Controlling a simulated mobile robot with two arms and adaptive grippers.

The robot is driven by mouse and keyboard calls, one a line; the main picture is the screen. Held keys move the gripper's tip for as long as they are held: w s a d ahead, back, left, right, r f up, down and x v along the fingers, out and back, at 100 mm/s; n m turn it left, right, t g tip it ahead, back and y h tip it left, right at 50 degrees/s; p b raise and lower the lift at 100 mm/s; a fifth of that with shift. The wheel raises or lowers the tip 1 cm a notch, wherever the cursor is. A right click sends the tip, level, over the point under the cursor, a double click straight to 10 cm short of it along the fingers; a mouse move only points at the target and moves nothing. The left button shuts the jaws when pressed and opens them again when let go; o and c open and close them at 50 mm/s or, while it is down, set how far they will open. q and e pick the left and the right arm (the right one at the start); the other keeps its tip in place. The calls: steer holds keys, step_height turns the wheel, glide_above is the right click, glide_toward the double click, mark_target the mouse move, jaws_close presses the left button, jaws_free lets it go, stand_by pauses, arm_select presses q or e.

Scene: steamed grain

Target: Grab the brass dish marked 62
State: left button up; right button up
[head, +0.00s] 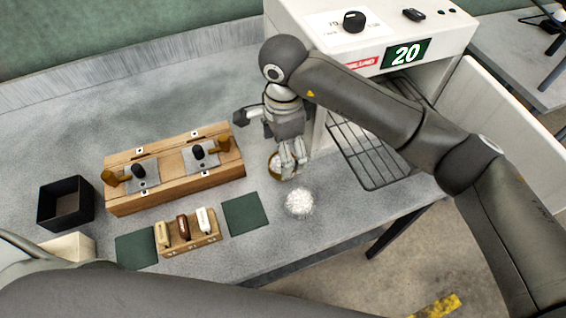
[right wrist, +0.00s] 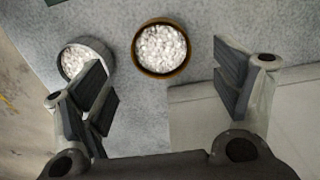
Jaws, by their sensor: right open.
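A round brass dish (right wrist: 162,74) full of white grains shows in the right wrist view, above the gap between my fingers. In the head view the brass dish (head: 271,168) is partly hidden behind my right gripper. I cannot read a 62 on it. My right gripper (head: 293,172) is open, its fingers pointing down over the counter close to the dish. In the right wrist view the open right gripper (right wrist: 163,88) has nothing between its fingers. A grey dish (right wrist: 109,58) of white grains sits beside the brass one, partly behind a finger. My left gripper is out of view.
A white machine (head: 335,20) showing 20 stands behind, with a wire rack (head: 372,160) at its opening. A wooden block (head: 172,187) with black knobs, a small wooden holder (head: 190,243), dark green mats (head: 244,213) and a black box (head: 66,203) lie to the left.

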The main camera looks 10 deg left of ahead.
steer(key=shift+f+p, duration=0.3)
steer(key=shift+f, duration=0.15)
steer(key=shift+f+p, duration=0.55)
steer(key=shift+f, duration=1.45)
steer(key=c, duration=1.1)
steer(key=shift+w+r, duration=0.1)
steer(key=shift+r, duration=0.1)
